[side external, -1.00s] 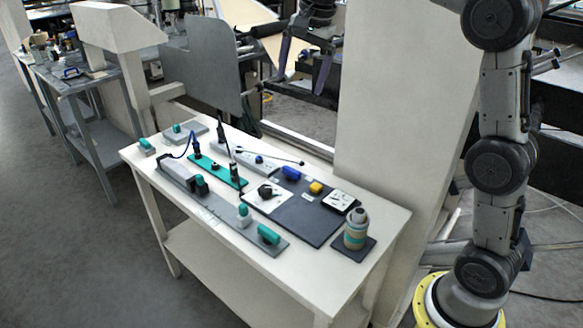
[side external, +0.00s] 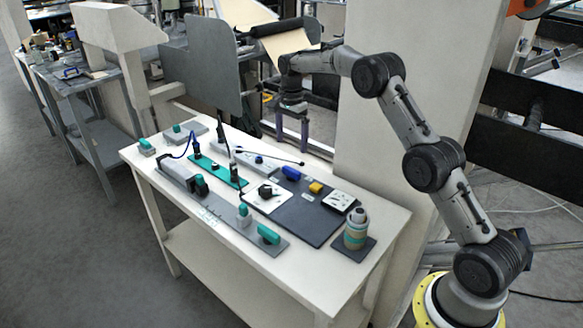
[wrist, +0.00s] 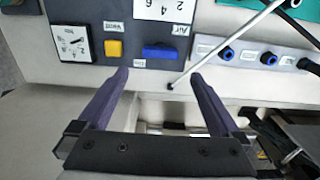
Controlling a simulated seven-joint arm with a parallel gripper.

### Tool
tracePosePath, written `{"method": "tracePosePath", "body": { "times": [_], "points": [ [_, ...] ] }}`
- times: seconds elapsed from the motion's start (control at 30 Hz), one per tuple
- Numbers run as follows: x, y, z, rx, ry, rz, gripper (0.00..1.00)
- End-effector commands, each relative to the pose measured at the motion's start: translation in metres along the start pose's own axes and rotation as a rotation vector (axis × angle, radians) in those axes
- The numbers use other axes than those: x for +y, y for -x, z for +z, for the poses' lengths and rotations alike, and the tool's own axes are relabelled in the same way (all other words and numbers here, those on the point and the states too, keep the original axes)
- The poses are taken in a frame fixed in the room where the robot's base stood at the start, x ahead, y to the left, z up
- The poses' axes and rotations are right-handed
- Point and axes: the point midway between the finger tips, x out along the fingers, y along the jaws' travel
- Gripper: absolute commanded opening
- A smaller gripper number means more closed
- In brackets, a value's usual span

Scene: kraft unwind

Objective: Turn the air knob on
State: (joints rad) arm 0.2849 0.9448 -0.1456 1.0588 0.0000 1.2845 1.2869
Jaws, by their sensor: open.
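A black knob (side external: 266,191) sits on a white dial plate (side external: 283,205) at the left of the dark control panel (side external: 310,222). In the wrist view, part of a numbered white plate (wrist: 165,9) shows at the top edge, with an upside-down label (wrist: 181,28) that seems to read "Air"; its knob is out of frame. My gripper (side external: 291,130) is open and empty, above the back edge of the table and behind the panel. In the wrist view, my gripper (wrist: 159,75) points toward the panel's edge, its fingers apart from everything.
On the panel are a blue switch (wrist: 167,52), a yellow button (wrist: 114,48) and a second dial plate (wrist: 71,43). A thin rod (wrist: 222,44) crosses near my right finger. A cup-like stack (side external: 356,230) stands at the panel's right. Grey and green fixtures fill the table's left.

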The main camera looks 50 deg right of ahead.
Motion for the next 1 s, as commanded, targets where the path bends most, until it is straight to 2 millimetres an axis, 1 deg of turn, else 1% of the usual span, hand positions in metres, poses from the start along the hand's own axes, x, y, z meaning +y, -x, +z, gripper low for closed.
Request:
{"method": "tracePosePath", "body": {
  "times": [0.03,0.3,0.5,0.7,0.97,1.0],
  "points": [
    [0.001,-0.011,0.001,-0.001,0.001,0.005,1.0],
    [0.001,-0.064,0.001,-0.001,0.001,0.004,1.0],
    [0.0,-0.091,0.001,0.0,0.001,0.001,1.0],
    [0.0,-0.101,0.0,0.0,0.001,-0.001,1.0],
    [0.0,-0.102,0.0,0.0,0.001,-0.001,1.0],
    [0.0,-0.102,0.0,0.0,0.001,-0.001,0.95]
  ]
}}
